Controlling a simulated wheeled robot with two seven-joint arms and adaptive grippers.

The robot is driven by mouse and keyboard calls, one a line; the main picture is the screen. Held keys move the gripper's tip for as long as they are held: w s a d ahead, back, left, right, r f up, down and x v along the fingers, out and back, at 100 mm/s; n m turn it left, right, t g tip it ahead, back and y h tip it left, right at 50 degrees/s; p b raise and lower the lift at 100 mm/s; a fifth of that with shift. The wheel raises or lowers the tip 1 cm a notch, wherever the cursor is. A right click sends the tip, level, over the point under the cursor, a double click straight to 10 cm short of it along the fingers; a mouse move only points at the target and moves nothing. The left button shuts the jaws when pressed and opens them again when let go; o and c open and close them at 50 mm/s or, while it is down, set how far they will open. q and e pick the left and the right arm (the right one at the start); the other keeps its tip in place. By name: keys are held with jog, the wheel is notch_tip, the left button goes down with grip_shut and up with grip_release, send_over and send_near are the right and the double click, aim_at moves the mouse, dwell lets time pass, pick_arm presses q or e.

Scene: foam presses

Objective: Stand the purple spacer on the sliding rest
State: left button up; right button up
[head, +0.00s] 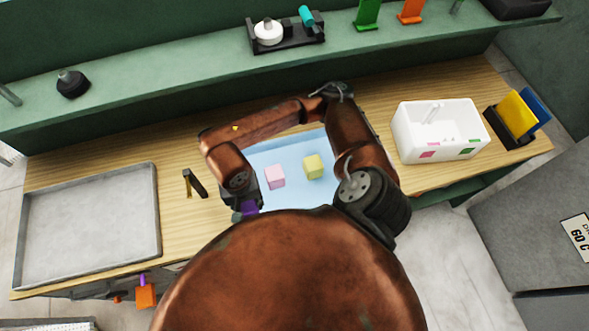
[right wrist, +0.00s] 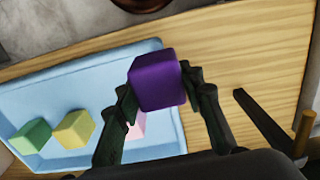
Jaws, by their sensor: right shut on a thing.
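The purple spacer (head: 250,209) is a small block at the lower left of the blue tray in the head view. My right gripper (head: 244,210) is shut on it. In the right wrist view the spacer (right wrist: 158,80) sits between the two dark fingers of my right gripper (right wrist: 160,88), over the tray's edge. Whether it touches anything below is unclear. A small black bar with a brass-coloured post (head: 193,184) stands on the table left of the gripper; it also shows in the right wrist view (right wrist: 264,122). I cannot tell whether this is the sliding rest. My left gripper is not in view.
The blue tray (head: 290,146) holds a pink block (head: 274,177), a yellow block (head: 313,166) and a green block (right wrist: 32,136). A grey tray (head: 157,210) lies at left, a white bin (head: 440,128) at right. Bare wood lies between the grey tray and the bar.

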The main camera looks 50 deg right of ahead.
jog(key=shift+w+a+f, duration=0.1)
jog(key=shift+w+f, duration=0.15)
jog(key=shift+w, duration=0.25)
jog(key=w+f, duration=0.2)
jog(key=w, duration=0.2)
jog(key=w+f+p, duration=0.1)
jog(key=w+f, duration=0.2)
jog(key=w+f+p, duration=0.1)
jog(key=w+f, duration=0.2)
jog(key=w, duration=0.1)
jog(key=shift+w+d+f, duration=0.2)
jog(key=shift+w, duration=0.15)
jog(key=shift+w+f, duration=0.2)
jog(key=shift+w+f+p, duration=0.2)
jog(key=shift+f+p, duration=0.05)
jog(key=shift+p, duration=0.05)
notch_tip(320, 180, down, 3)
jog(key=shift+r+p, duration=0.1)
jog(key=shift+p, duration=0.45)
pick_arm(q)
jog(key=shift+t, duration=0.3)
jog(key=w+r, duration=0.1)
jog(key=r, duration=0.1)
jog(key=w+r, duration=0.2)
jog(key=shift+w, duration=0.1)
pick_arm(e)
jog(key=shift+w+f, duration=0.1)
jog(key=shift+f, duration=0.1)
